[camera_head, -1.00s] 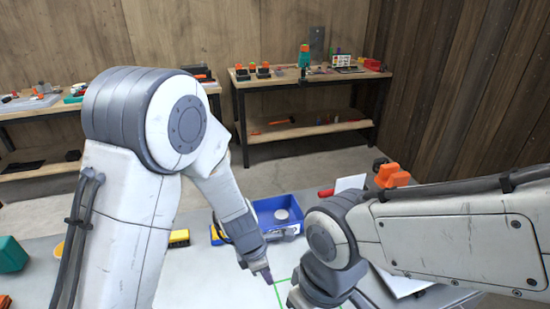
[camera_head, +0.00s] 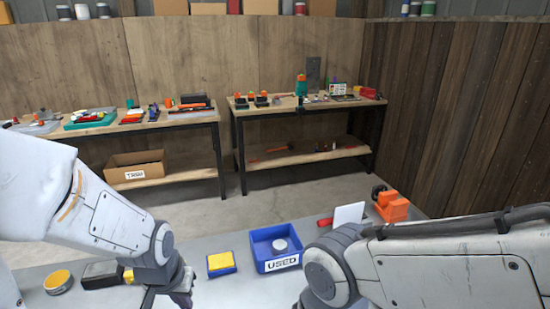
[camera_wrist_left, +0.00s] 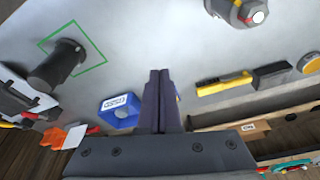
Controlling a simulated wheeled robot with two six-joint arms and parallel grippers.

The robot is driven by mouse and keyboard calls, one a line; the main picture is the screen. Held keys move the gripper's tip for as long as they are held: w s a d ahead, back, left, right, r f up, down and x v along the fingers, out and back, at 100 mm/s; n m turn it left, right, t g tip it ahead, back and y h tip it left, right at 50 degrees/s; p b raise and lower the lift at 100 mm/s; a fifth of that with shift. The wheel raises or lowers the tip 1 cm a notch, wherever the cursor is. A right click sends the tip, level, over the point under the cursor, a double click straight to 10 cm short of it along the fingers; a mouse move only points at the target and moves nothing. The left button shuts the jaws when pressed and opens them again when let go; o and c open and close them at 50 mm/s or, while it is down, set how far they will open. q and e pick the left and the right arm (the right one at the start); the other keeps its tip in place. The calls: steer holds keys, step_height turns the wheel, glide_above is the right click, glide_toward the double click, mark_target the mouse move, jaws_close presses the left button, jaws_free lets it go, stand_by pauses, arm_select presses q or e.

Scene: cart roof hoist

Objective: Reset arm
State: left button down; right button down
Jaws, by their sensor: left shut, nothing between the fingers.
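My left arm comes in from the left in the head view, and its gripper (camera_head: 182,292) is low over the grey table (camera_head: 222,288), left of the blue bin. In the left wrist view the two dark fingers (camera_wrist_left: 161,75) lie together, with nothing between them. My right arm (camera_head: 440,255) reaches in from the right in the head view; its gripper does not show there.
A blue bin marked USED (camera_head: 278,264) holds a round grey piece (camera_head: 280,245). A yellow sponge in a blue tray (camera_head: 221,263), a brush (camera_head: 103,273) and a yellow round tin (camera_head: 57,281) stand nearby. An orange tool (camera_head: 392,206) is at right. Workbenches (camera_head: 300,108) stand behind.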

arm_select(q)
steer(key=s+d+r+m+g, duration=0.1)
steer(key=s+d+r+m, duration=0.2)
steer(key=s+d, duration=0.3)
steer(key=s+d+r+m+g+h, duration=0.1)
steer(key=s+d+r+m, duration=0.1)
steer(key=s+d+m, duration=0.2)
steer(key=s+d, duration=0.3)
steer(key=shift+s+d+r+g, duration=0.3)
steer(key=shift+d+r, duration=0.1)
